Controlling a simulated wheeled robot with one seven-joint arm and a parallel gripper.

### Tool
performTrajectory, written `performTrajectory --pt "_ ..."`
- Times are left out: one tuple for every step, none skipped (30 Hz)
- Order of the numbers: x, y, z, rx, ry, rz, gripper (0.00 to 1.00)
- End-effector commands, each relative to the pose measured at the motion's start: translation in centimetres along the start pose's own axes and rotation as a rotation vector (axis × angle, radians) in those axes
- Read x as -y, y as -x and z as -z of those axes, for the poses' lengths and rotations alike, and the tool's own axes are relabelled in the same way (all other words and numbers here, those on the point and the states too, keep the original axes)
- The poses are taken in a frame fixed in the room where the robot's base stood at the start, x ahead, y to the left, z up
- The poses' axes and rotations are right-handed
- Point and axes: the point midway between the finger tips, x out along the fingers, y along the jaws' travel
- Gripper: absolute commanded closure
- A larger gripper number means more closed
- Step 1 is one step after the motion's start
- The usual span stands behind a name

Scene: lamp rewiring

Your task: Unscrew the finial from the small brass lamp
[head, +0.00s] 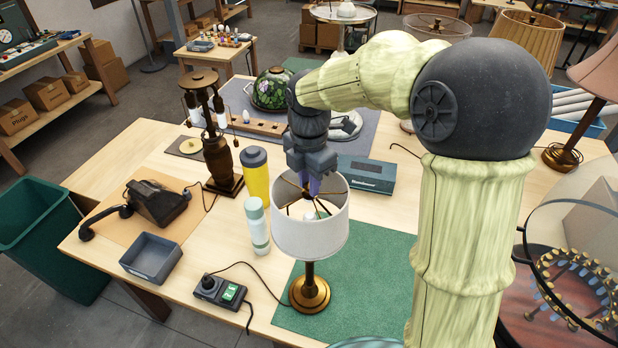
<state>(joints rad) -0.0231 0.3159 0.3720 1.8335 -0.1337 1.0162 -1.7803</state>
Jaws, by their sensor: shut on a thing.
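The small brass lamp (309,289) stands upright on a green mat (375,285), with a round brass base and a white drum shade (310,235). Dark spokes and a pale bulb show inside the open top of the shade. My gripper (311,185) points straight down over the middle of the shade, with its fingers at the top of the lamp. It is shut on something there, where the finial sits. The finial itself is hidden by the fingers.
A yellow bottle (256,172) and a pale green bottle (257,227) stand close left of the shade. A switch box (220,291) with a cord lies left of the base. A tall dark lamp (219,150) and a grey-teal box (366,175) stand behind.

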Motion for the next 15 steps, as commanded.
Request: performTrajectory --pt "0.03 0.43 0.01 -0.002 0.050 0.001 1.00" --pt "0.03 0.48 0.00 -0.002 0.086 0.000 1.00" --pt "0.04 0.51 0.00 -0.002 0.133 0.000 1.00" --pt "0.05 0.53 -0.02 -0.001 0.169 0.001 1.00" --pt "0.06 0.56 -0.04 -0.002 0.205 0.001 1.00" --pt "0.04 0.55 0.00 -0.002 0.254 0.000 1.00" --pt "0.05 0.41 0.01 -0.002 0.290 0.000 1.00" --pt "0.05 0.13 -0.03 -0.001 0.323 -0.001 1.00" --pt "0.05 0.10 -0.05 0.000 0.369 -0.001 1.00" --pt "0.03 0.11 -0.03 0.000 0.404 -0.001 1.00" --pt "0.04 0.10 -0.04 0.000 0.437 -0.002 1.00" --pt "0.05 0.10 -0.07 0.000 0.482 -0.002 1.00" --pt "0.04 0.11 -0.05 0.000 0.515 -0.002 1.00" --pt "0.04 0.11 -0.04 0.000 0.546 -0.002 1.00" --pt "0.05 0.12 -0.05 0.000 0.579 -0.002 1.00"
